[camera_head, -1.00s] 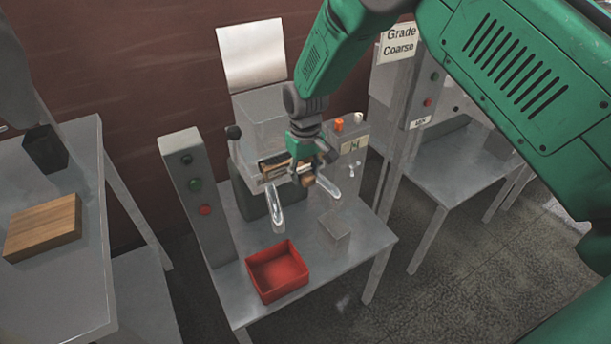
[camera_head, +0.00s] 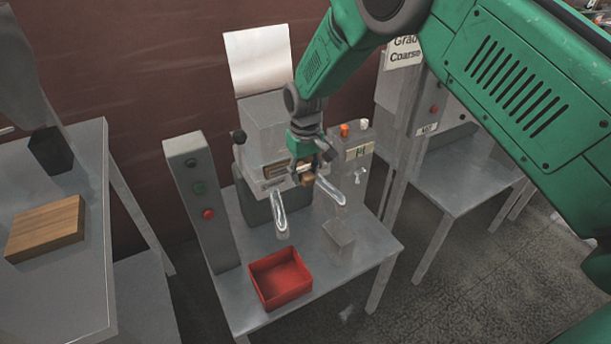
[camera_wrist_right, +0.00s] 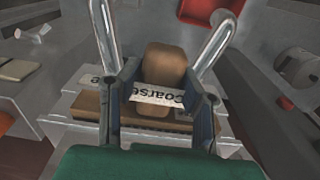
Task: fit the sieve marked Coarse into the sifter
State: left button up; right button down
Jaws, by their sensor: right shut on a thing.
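The sifter (camera_head: 266,130) is a grey metal machine on the middle table, with two curved metal spouts at its front. My right gripper (camera_head: 305,177) is at the sifter's front, above and between the spouts. In the right wrist view it is shut on the wooden knob of the sieve (camera_wrist_right: 165,68), whose label reads "Coarse". The sieve's wooden front bar lies against or in the slot of the sifter body; how deep it sits is hidden by the gripper. The sifter also shows in the right wrist view (camera_wrist_right: 75,107).
A red tray (camera_head: 280,279) and a small grey box (camera_head: 338,238) stand on the table in front. A control post (camera_head: 199,203) with buttons stands left. A wooden block (camera_head: 45,228) lies on the left table.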

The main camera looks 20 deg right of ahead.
jog(key=shift+w, duration=0.4)
jog(key=c, duration=1)
grip_release()
jog(key=shift+r, duration=0.15)
notch_tip(320, 180, up, 12)
jog(key=shift+f, duration=0.2)
